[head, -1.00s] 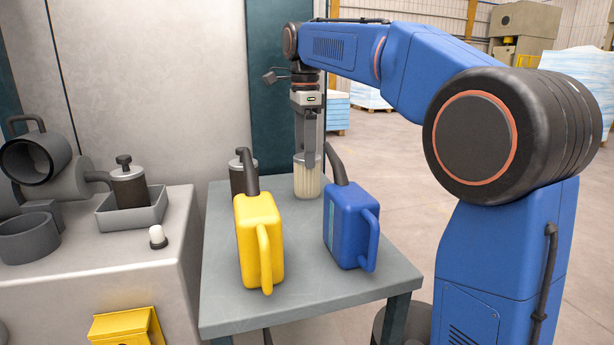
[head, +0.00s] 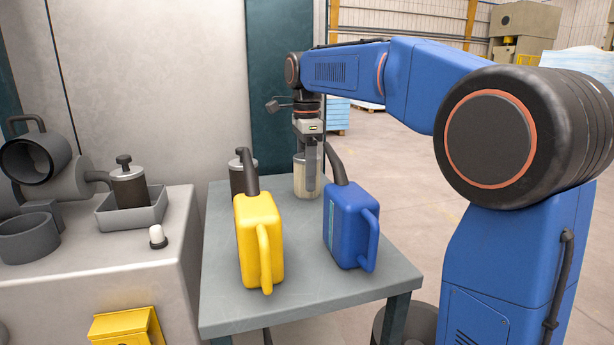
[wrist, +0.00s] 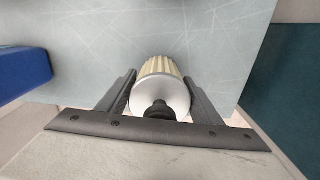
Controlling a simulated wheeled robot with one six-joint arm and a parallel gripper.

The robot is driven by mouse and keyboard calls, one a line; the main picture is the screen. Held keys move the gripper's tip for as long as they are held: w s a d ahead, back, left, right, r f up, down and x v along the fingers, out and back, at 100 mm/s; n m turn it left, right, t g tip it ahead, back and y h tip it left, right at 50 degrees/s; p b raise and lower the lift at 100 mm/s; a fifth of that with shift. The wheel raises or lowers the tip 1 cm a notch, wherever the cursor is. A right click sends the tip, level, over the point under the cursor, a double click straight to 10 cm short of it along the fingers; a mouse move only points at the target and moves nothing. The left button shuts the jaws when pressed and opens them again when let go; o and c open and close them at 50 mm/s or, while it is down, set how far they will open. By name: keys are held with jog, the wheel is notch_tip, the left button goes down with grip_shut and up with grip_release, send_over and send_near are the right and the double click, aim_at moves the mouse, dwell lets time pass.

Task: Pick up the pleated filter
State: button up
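The pleated filter (head: 307,183), a pale ribbed cylinder, stands upright at the table's back edge behind the blue can. In the wrist view I look down on the filter's light round cap and dark knob (wrist: 160,109), with cream pleats (wrist: 160,66) beyond. My gripper (head: 308,185) points down at the filter, and one finger covers part of it. In the wrist view my gripper (wrist: 161,80) has one finger on each side of the filter, close to it. The fingers look open around it, and I see no clear contact.
On the grey table (head: 300,297) stand a yellow can (head: 258,240) and a blue can (head: 350,225), just in front of the filter. A dark canister (head: 240,180) stands to the filter's left. The machine bench (head: 100,265) is further left. The table's front is clear.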

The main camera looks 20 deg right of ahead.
jog(key=c, duration=0.7)
jog(key=shift+c, duration=0.2)
jog(key=shift+r, duration=0.1)
notch_tip(320, 180, up, 10)
jog(key=shift+f, duration=0.15)
jog(key=shift+d, duration=0.1)
